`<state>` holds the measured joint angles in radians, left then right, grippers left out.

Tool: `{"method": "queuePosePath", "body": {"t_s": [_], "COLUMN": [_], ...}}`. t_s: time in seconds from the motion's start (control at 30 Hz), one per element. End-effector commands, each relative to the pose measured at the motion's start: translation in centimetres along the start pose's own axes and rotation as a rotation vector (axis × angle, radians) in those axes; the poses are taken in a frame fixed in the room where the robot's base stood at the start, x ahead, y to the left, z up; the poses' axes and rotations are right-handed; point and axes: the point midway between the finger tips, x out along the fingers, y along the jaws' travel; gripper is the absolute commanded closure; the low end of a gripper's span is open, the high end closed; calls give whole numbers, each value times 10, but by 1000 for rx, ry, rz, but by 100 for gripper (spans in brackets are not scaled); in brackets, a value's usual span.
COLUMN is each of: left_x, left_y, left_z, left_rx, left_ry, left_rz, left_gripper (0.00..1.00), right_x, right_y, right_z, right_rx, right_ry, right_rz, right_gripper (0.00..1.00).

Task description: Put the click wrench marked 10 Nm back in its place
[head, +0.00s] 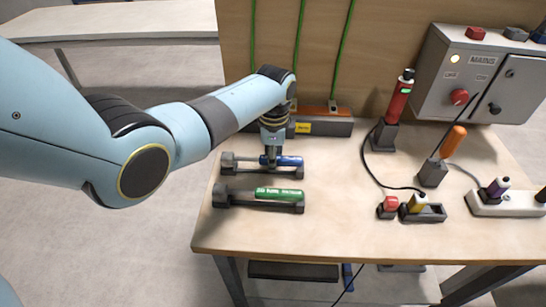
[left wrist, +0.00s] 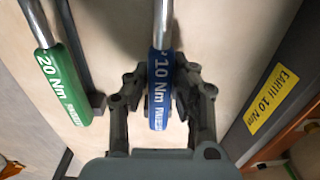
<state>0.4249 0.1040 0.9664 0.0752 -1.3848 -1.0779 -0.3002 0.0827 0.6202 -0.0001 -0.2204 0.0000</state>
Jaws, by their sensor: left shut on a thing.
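The blue click wrench marked 10 Nm (head: 290,160) is at the rear dark cradle (head: 228,163) on the bench's left side. My left gripper (head: 270,158) points down and is shut on its blue handle. In the left wrist view the blue handle (left wrist: 159,105) lies between both fingers (left wrist: 160,88), its label readable and its metal shaft running away. I cannot tell whether the wrench rests in the cradle or hangs just above it. My right gripper is not in view.
A green 20 Nm wrench (head: 278,194) lies in the front cradle (head: 222,198); it also shows in the left wrist view (left wrist: 60,88). A dark bar with a yellow label (head: 304,128) stands behind. A red-handled tool (head: 398,100) and a mains box (head: 470,75) are right. Mid-bench is clear.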

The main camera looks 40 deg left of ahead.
Motion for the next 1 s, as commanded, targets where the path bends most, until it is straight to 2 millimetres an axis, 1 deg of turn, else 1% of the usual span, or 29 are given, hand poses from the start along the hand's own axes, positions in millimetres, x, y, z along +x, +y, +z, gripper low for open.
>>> {"method": "queuePosePath", "body": {"t_s": [0.5,0.53,0.7,0.73,0.9,0.93,1.0], "left_x": [3,4,4,4,4,4,4], "left_y": [0,0,0,0,0,0,0], "left_z": [-1,-1,0,0,0,0,0], "left_rx": [0,0,0,0,0,0,0], "left_ry": [1,1,1,1,1,0,0], "left_rz": [-1,-1,-1,-1,-1,0,0], "left_gripper": [100,78,56,52,52,51,42], "right_x": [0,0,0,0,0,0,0], "right_y": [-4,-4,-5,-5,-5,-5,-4], "right_z": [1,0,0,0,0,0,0], "right_rx": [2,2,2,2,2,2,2], "right_ry": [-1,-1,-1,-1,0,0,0], "right_rz": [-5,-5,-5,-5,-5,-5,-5], "right_gripper": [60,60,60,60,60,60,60]}}
